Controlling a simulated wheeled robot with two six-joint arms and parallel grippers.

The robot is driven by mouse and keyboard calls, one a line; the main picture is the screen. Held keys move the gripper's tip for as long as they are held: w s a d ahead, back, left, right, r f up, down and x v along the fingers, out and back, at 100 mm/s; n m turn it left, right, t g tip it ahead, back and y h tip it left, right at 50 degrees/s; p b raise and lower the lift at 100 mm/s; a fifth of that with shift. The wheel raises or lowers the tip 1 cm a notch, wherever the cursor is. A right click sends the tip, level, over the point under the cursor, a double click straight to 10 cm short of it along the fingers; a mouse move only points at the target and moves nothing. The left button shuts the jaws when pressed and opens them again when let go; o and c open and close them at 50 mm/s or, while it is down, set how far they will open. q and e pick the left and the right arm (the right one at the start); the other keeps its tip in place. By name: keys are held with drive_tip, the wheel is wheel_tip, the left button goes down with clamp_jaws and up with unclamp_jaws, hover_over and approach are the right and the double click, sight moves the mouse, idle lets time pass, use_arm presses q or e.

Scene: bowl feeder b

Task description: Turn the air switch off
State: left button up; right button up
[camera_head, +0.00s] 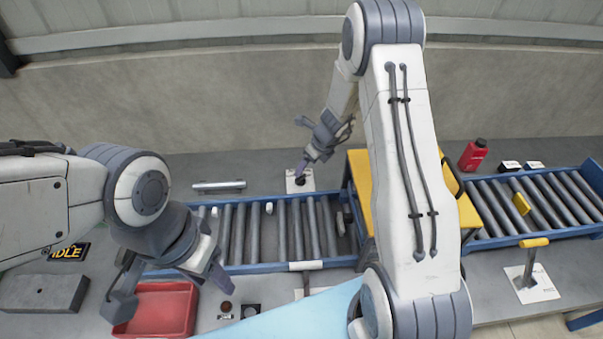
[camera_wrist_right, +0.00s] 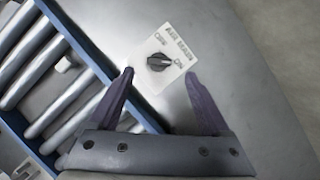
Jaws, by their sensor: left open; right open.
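The air switch is a black rotary knob (camera_wrist_right: 158,63) on a white plate (camera_wrist_right: 182,50) marked AIR MAIN, with OFF on the left and ON on the right in the right wrist view. The knob's ridge seems to lean toward ON. The plate also shows in the head view (camera_head: 307,184) behind the conveyor. My right gripper (camera_wrist_right: 159,76) is open, its fingers on either side of the knob in the picture; I cannot tell the gap to it. My left gripper (camera_head: 167,290) is open and empty above a red tray (camera_head: 170,312).
A roller conveyor (camera_head: 265,262) with blue rails runs in front of the switch. A yellow box-like unit (camera_head: 357,175), a red bottle (camera_head: 472,155) and a yellow-handled lever (camera_head: 533,243) stand to the right. A metal bar (camera_head: 219,186) lies left of the switch.

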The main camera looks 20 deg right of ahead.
sight(302, 177)
drive_tip(key=x, duration=0.6)
drive_tip(key=shift+f, duration=0.1)
clamp_jaws()
